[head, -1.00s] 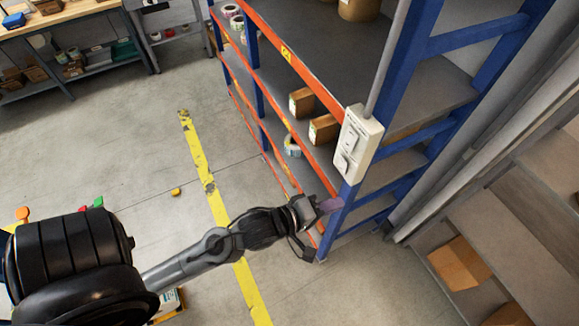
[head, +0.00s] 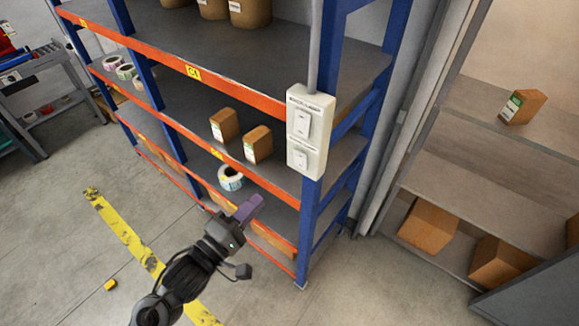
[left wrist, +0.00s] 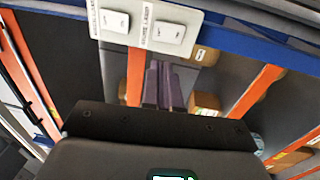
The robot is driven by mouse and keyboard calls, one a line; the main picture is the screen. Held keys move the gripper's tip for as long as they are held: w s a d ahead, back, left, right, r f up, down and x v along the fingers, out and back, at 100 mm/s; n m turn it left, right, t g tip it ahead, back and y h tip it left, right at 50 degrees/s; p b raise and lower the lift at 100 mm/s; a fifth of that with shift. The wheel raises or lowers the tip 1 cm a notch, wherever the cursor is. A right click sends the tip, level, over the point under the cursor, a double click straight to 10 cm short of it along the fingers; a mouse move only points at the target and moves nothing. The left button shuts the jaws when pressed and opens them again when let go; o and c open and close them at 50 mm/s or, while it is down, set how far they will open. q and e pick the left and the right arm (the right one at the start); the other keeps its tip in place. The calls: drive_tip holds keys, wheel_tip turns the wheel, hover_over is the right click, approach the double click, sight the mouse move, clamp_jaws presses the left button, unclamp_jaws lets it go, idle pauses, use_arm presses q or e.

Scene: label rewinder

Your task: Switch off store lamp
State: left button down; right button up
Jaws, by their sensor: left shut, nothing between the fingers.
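A white switch box (head: 325,135) is fixed to the blue front post of the shelf rack, with a grey conduit running up from it. It carries an upper rocker switch (head: 302,122) and a lower rocker switch (head: 297,160), each with a small label too blurred to read surely. The two rockers also show side by side in the left wrist view, the left one (left wrist: 115,21) and the right one (left wrist: 169,33). My left gripper (head: 250,207) is shut and empty, left of and below the box, apart from it. Its purple fingers (left wrist: 158,83) point toward the box in the wrist view. My right gripper is not in view.
The rack's orange beam (head: 195,72) and blue post (head: 307,220) stand close to my gripper. Small cartons (head: 258,144) and a label roll (head: 230,178) sit on the shelf behind. More shelving with boxes (head: 428,226) is at right. Floor at left is mostly clear.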

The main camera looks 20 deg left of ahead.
use_arm(q)
drive_tip(key=shift+w, duration=0.15)
drive_tip(key=p, duration=0.2)
approach(299, 155)
drive_tip(key=x, duration=0.7)
drive_tip(key=shift+a+f, duration=0.1)
drive_tip(key=shift+f, duration=0.05)
idle(0.3)
drive_tip(key=shift+w+p, duration=0.15)
drive_tip(key=shift+p, duration=0.55)
